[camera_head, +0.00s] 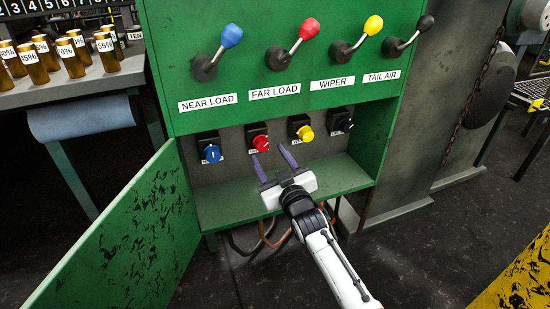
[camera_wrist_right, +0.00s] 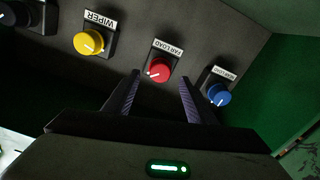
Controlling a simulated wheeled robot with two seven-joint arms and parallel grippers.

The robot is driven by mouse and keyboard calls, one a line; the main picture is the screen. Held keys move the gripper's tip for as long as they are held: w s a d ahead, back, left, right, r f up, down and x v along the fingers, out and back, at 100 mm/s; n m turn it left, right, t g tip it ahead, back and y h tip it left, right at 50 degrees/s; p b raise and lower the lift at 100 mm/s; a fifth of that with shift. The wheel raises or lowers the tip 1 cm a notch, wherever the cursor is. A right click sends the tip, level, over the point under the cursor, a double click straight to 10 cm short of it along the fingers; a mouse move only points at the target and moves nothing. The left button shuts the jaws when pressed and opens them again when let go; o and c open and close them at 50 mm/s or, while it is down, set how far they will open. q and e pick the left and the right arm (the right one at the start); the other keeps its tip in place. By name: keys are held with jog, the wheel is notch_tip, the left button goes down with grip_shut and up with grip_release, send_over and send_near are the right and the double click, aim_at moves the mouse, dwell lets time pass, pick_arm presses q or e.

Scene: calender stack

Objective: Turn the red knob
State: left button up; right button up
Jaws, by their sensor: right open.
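The red knob (camera_head: 261,143) sits on a dark square plate in the recess of the green cabinet, between the blue knob (camera_head: 211,153) and the yellow knob (camera_head: 305,132). In the right wrist view the red knob (camera_wrist_right: 159,68) carries a "FAR LOAD" label and lies beyond and between my fingertips. My right gripper (camera_head: 270,158) is open and empty, its two purple-grey fingers pointing at the knob from the front. The fingers appear apart from the knob. My left gripper is not in view.
Several levers stand above the recess, including a red lever (camera_head: 308,29) labelled "FAR LOAD". A black knob (camera_head: 340,120) is at the right end. The green door (camera_head: 125,235) hangs open at left. A shelf edge (camera_head: 350,175) runs below the knobs.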

jog(key=shift+p+v, duration=0.6)
jog(key=shift+v, duration=1.45)
